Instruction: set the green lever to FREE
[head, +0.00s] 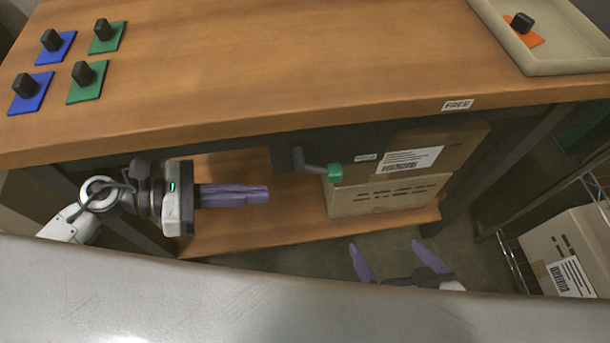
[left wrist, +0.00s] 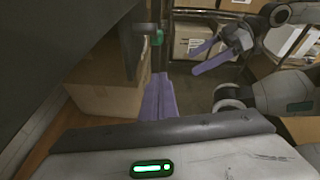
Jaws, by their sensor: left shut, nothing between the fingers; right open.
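The lever has a grey arm and a green knob (head: 334,173). It is mounted below the front edge of the table, and its arm points right and slightly down from its pivot. The green knob also shows in the left wrist view (left wrist: 157,38). A FREE label (head: 458,104) is on the table's front edge, up and right of the knob. A smaller label (head: 365,157), too small to read, is right of the knob. My left gripper (head: 268,193) is shut and empty, left of the knob and apart from it. My right gripper (head: 384,243) is open and empty, below and right of the knob.
The wooden tabletop (head: 270,60) holds several black-knobbed blue and green plates at left and a beige tray (head: 510,40) at right. Cardboard boxes (head: 385,197) stand on the lower shelf (head: 240,236) behind the lever. A wire rack with another box (head: 560,250) is at right.

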